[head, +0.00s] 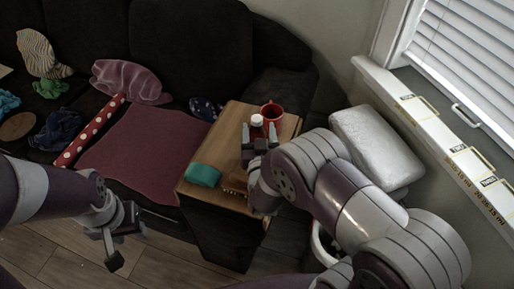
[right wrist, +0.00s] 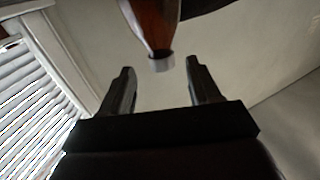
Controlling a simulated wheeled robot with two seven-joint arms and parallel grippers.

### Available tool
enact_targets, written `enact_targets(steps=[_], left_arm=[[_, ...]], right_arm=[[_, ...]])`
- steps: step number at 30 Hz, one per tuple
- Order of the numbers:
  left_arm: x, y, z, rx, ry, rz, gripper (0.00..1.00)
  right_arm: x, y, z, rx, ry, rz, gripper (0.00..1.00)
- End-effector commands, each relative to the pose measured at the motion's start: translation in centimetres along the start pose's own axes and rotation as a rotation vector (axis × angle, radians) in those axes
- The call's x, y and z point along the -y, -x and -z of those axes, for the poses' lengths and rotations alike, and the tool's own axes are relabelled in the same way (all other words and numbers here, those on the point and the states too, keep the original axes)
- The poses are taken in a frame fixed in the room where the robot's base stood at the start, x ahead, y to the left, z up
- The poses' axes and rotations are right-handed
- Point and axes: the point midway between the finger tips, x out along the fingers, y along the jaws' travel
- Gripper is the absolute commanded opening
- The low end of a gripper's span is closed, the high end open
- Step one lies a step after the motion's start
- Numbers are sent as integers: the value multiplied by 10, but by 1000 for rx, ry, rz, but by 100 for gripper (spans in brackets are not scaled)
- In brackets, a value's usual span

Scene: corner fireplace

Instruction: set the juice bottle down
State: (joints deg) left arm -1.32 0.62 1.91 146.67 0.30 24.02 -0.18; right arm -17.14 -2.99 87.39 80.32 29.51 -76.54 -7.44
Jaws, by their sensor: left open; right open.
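The juice bottle (head: 257,121), with a white cap and dark reddish-brown body, stands upright on the small wooden side table (head: 232,128). My right gripper (head: 259,140) is open at the bottle's near side and hides its lower part. In the right wrist view the bottle (right wrist: 152,25) appears cap-down in the picture, with its cap between and just beyond the open fingertips. I cannot tell whether a finger touches it. My left gripper (head: 120,236) is open and empty above the floor at the left, far from the table.
A red mug (head: 271,111) stands right behind the bottle. A teal item (head: 202,174) and a brown item (head: 236,186) lie at the table's near edge. A dark sofa (head: 180,45) with clothes and pillows is behind; a white cushioned seat (head: 375,145) and windowsill are right.

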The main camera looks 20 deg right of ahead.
Motion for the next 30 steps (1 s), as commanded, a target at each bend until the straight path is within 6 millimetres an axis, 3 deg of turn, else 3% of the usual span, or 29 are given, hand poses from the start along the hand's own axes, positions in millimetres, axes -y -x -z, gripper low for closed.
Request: enact_targets(steps=[7, 14, 15, 18, 21, 30], left_arm=[[0, -7, -1, 0, 0, 0, 43], [0, -7, -1, 0, 0, 0, 43], [0, -7, -1, 0, 0, 0, 43], [0, -7, -1, 0, 0, 0, 43], [0, -7, -1, 0, 0, 0, 43], [0, -7, -1, 0, 0, 0, 43]], right_arm=[[2, -43, 2, -3, 0, -1, 62], [3, -47, 3, -1, 1, 1, 62], [3, -47, 3, -1, 1, 1, 59], [3, -47, 3, -1, 0, 1, 26], [3, -47, 3, -1, 1, 1, 0], [3, -47, 3, -1, 1, 1, 0]])
